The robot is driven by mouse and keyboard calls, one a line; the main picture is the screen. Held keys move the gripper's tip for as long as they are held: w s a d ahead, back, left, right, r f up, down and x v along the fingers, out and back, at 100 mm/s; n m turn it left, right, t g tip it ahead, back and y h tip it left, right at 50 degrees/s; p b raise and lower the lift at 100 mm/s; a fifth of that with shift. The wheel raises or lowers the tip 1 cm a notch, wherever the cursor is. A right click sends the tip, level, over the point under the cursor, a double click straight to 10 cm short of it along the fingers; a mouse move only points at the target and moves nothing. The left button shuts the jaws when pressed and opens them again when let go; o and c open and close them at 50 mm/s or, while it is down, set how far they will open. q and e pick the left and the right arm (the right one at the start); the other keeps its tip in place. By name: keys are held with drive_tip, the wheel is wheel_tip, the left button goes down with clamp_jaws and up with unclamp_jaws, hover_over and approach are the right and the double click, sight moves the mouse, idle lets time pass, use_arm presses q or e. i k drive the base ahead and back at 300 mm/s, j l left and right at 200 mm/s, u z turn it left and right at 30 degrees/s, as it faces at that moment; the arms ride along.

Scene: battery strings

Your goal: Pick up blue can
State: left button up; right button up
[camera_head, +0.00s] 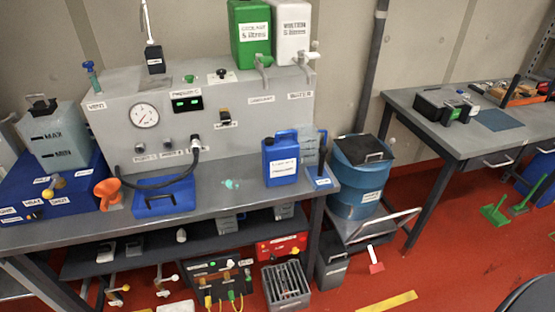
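The blue can (281,163) stands upright on the grey workbench (225,200), right of the bench's middle. It has a white label on its front and a handle at the top. A translucent grey jug stands close behind it on the right, partly hidden by the can. Neither of my grippers is in view, and nothing touches the can from the front.
A grey panel (235,120) with a gauge (145,116) stands behind the can. A blue tray (165,202) and orange funnel (108,189) sit left. A blue drum (360,185) stands right of the bench. Bench space just left of the can is mostly clear, with a green spill.

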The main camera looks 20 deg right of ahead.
sight(280, 155)
drive_tip(key=i+j, duration=0.2)
drive_tip(key=i, duration=0.25)
drive_tip(key=i+j+z, duration=0.2)
drive_tip(key=i+z, duration=0.15)
drive_tip(key=z, duration=0.15)
drive_tip(key=i+j+z, duration=0.3)
drive_tip(key=z, duration=0.15)
